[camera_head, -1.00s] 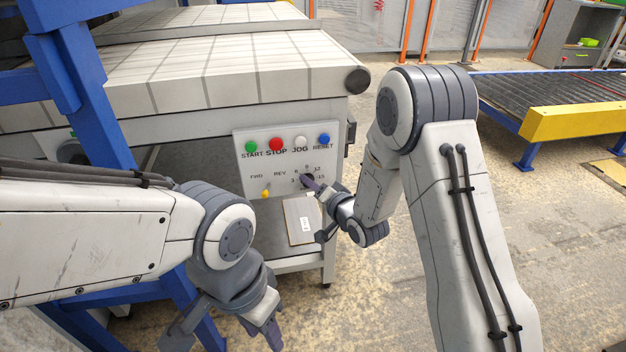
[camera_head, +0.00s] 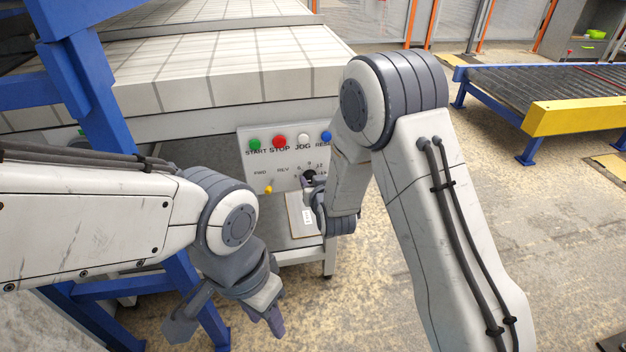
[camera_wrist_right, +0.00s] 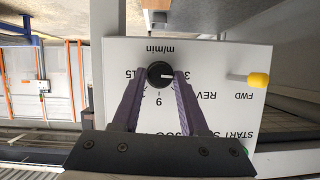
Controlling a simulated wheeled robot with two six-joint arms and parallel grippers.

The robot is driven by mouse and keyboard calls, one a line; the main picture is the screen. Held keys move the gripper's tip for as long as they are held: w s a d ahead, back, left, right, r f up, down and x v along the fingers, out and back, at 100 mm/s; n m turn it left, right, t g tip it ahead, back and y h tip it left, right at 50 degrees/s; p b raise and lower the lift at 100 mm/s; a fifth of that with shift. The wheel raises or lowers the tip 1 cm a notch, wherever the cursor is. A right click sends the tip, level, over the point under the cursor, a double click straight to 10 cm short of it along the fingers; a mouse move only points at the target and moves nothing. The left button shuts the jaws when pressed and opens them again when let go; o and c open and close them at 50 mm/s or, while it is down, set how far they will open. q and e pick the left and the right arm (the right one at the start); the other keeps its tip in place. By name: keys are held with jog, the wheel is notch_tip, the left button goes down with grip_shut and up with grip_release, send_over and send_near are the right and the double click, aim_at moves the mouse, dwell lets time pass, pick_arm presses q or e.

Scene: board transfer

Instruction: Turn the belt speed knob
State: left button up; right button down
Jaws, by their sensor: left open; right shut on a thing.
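The belt speed knob (camera_wrist_right: 160,74) is a round black dial with a white pointer mark, on a white control panel (camera_wrist_right: 210,55). In the right wrist view the panel appears upside down, and the pointer faces right, toward the 3 side of the scale. My right gripper (camera_wrist_right: 160,82) is shut on the knob, with one purple finger at each side. In the head view the knob (camera_head: 309,175) is partly hidden by my right gripper (camera_head: 313,188). My left gripper (camera_head: 229,326) is open and empty, low in front of the conveyor, away from the panel.
Above the knob are green, red (camera_head: 279,141), white and blue buttons. A yellow FWD/REV switch (camera_head: 267,189) sits left of it. A blue frame post (camera_head: 75,75) stands left.

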jog(key=shift+n, duration=0.3)
dwell(0.4)
jog(key=shift+c, duration=2.2)
grip_release()
jog(key=p+v, duration=0.3)
jog(key=v, duration=0.7)
jog(key=shift+s, duration=0.25)
jog(key=shift+a, duration=0.1)
